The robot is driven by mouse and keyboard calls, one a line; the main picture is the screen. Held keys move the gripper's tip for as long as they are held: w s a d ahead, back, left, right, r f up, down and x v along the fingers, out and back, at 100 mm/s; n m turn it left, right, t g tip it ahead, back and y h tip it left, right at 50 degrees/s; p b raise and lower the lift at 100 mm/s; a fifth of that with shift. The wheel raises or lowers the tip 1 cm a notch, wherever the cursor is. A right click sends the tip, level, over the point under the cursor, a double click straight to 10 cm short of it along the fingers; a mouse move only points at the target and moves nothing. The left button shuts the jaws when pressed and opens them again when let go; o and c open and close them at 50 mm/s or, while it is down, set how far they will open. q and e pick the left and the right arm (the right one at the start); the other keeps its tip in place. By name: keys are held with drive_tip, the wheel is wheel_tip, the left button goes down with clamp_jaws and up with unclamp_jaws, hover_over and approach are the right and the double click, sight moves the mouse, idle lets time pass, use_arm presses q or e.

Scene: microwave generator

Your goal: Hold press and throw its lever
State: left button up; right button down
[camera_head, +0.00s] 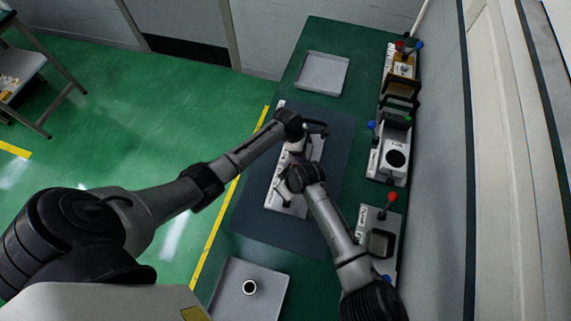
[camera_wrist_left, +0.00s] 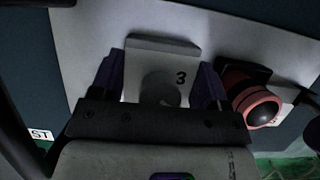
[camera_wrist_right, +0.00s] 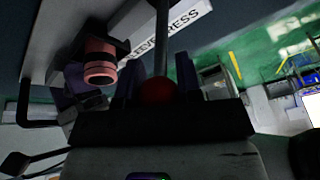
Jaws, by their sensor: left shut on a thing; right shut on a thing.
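The press (camera_head: 285,199) is a light grey plate with fittings, lying on the dark mat in the head view; my two arms hide much of it. In the left wrist view my left gripper (camera_wrist_left: 157,82) is shut on the press's pale block (camera_wrist_left: 160,53) marked 3, one finger on each side. In the right wrist view my right gripper (camera_wrist_right: 157,84) is shut on the lever (camera_wrist_right: 161,40), a thin bar with a red knob (camera_wrist_right: 157,91) between the fingers. A reddish cylinder (camera_wrist_right: 100,62) on the press stands beside it; it also shows in the left wrist view (camera_wrist_left: 252,105).
The dark mat (camera_head: 255,225) lies on the green table. An empty grey tray (camera_head: 322,73) is at the back; another tray (camera_head: 233,297) in front holds a small ring (camera_head: 249,287). Several devices with coloured knobs, including a front one (camera_head: 378,243), line the right side by the wall.

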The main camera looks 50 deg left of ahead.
drive_tip(key=shift+w+f+g, duration=0.15)
drive_tip(key=shift+w+g, duration=0.15)
drive_tip(key=shift+w, duration=0.2)
